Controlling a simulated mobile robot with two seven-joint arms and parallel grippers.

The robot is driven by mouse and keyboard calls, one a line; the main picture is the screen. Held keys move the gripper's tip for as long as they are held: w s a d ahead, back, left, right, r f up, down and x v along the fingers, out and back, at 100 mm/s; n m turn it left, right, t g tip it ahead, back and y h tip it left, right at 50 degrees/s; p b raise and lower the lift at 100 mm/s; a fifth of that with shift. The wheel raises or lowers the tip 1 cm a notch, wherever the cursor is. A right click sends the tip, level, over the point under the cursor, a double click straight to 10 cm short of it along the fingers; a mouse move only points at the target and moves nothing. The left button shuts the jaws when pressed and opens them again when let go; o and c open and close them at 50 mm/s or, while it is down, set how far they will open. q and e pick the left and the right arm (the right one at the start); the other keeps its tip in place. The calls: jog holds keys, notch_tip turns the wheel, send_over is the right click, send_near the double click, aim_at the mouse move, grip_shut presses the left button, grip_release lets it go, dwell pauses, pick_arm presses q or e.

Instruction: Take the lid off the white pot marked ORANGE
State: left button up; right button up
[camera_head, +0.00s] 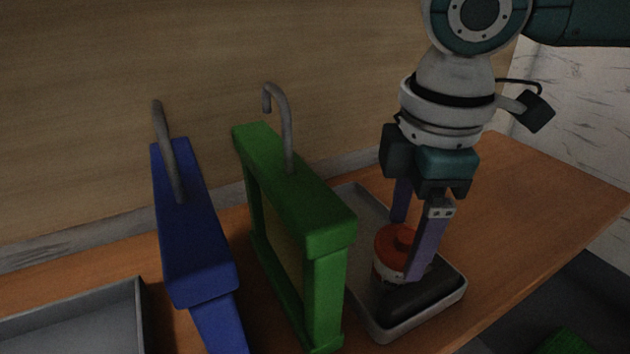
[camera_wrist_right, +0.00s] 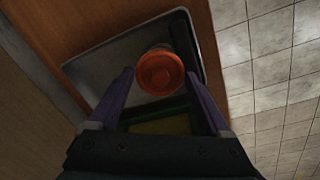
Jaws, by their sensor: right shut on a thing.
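The white pot (camera_head: 383,274) with an orange lid (camera_head: 393,240) stands upright in a grey tray (camera_head: 371,202) on the table. The lid seems to sit on the pot, and most of the pot's side is hidden, so I cannot read its mark. My right gripper (camera_head: 405,248) points down from above, its purple fingers on either side of the lid and shut on it. In the right wrist view the lid (camera_wrist_right: 160,72) shows between the two fingertips. My left gripper is not in view.
A dark, rounded block (camera_head: 425,300) lies in the tray beside the pot. A green frame with a hook handle (camera_head: 290,190) stands just left of the tray, and a blue one (camera_head: 192,225) further left. A grey tray (camera_head: 75,318) is at lower left. The table's right side (camera_head: 540,205) is clear.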

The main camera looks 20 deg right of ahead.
jog(key=shift+c, duration=1)
